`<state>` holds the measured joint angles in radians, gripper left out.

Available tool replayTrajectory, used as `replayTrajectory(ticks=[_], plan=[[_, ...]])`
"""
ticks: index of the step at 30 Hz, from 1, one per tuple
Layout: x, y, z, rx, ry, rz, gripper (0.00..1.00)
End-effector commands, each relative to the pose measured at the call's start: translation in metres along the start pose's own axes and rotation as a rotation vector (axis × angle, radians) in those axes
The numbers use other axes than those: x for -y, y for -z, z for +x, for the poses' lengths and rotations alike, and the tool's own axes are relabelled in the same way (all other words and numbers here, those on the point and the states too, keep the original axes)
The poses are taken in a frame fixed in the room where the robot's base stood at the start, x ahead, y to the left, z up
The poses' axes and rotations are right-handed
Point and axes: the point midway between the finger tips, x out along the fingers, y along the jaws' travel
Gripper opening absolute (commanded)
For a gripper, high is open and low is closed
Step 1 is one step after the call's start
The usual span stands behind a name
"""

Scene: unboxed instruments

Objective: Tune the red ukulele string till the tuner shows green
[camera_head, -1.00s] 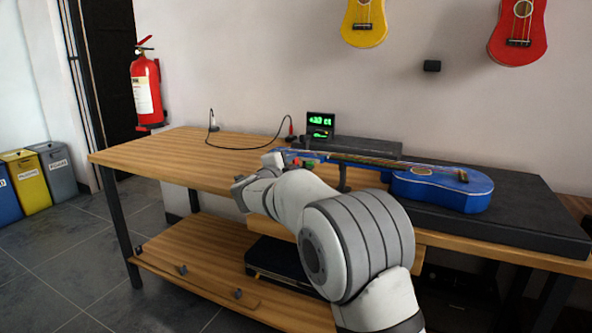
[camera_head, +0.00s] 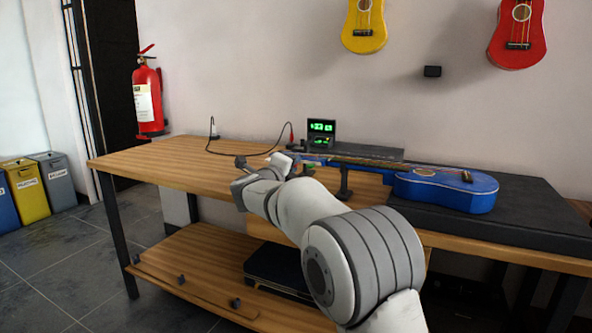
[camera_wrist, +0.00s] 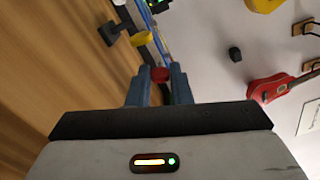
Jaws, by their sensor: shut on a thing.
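The blue ukulele (camera_head: 445,192) lies on a dark mat, its neck pointing left over a dark stand (camera_head: 345,182). My gripper (camera_wrist: 160,80) is shut on the red tuning peg (camera_wrist: 161,73), which shows between its fingers in the wrist view. In the head view my arm partly hides the headstock and the held peg. A yellow peg (camera_wrist: 141,38) sits just beyond. The tuner (camera_head: 321,130) stands behind the headstock with lit green characters and a green mark, too small to read surely.
The wooden bench (camera_head: 160,165) is clear at left. A black cable (camera_head: 240,151) runs across it. The dark mat (camera_head: 540,215) covers the right part. Yellow (camera_head: 364,28) and red (camera_head: 517,38) ukuleles hang on the wall. A fire extinguisher (camera_head: 147,95) is mounted at left.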

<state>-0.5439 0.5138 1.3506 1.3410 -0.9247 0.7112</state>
Motion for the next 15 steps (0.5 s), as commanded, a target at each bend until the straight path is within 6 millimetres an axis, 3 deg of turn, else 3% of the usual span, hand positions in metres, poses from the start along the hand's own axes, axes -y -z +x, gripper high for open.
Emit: replayTrajectory(ticks=[13,14,15], plan=[[0.0006,0.0009,0.0006,-0.002,0.001,0.009,0.0],[0.0006,0.0009,0.0006,-0.002,0.001,0.009,0.2],[0.0006,0.001,0.0007,-0.002,0.001,0.009,0.23]])
